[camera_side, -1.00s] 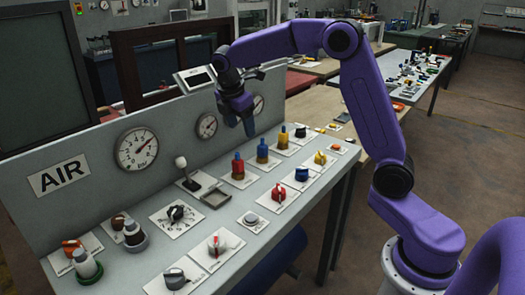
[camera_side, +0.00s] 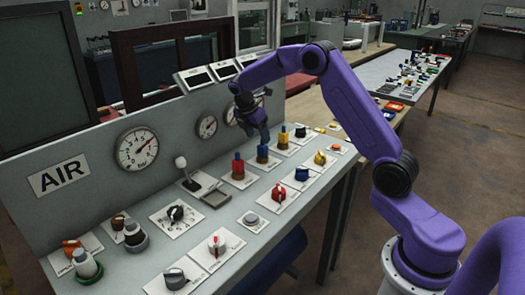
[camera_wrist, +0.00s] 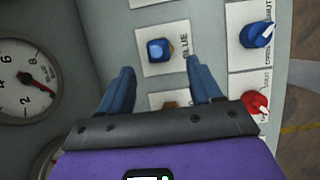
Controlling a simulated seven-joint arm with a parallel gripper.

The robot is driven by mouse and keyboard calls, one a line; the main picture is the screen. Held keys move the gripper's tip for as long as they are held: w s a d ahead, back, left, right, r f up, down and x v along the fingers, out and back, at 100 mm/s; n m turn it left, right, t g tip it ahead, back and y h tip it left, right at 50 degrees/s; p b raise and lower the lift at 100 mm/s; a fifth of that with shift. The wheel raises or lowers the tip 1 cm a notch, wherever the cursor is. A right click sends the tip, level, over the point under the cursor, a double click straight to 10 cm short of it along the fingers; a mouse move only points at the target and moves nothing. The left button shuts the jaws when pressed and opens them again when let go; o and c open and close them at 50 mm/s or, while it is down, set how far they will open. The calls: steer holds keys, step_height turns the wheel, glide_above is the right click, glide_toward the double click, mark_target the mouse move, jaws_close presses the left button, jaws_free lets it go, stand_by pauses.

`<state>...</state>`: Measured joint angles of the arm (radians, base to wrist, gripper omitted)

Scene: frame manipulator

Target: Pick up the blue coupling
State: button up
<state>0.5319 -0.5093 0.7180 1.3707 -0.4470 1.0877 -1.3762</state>
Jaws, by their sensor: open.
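The blue coupling (camera_side: 238,165) stands upright on a square plate on the grey bench panel. My gripper partly hides the neighbouring coupling.
Another coupling (camera_side: 283,138) stands to the right in the same row. A red knob (camera_side: 302,174), a blue knob (camera_wrist: 257,35) and a yellow knob (camera_side: 320,158) sit in the front row. The upright panel with gauges (camera_side: 137,148) rises behind. A lever (camera_side: 186,172) stands to the left.

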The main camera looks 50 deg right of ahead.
mark_target(261, 143)
steer(key=shift+x, duration=3.85)
steer(key=shift+w+d, duration=0.1)
steer(key=shift+c, duration=0.3)
steer(key=c, duration=1.1)
steer(key=shift+r, duration=0.15)
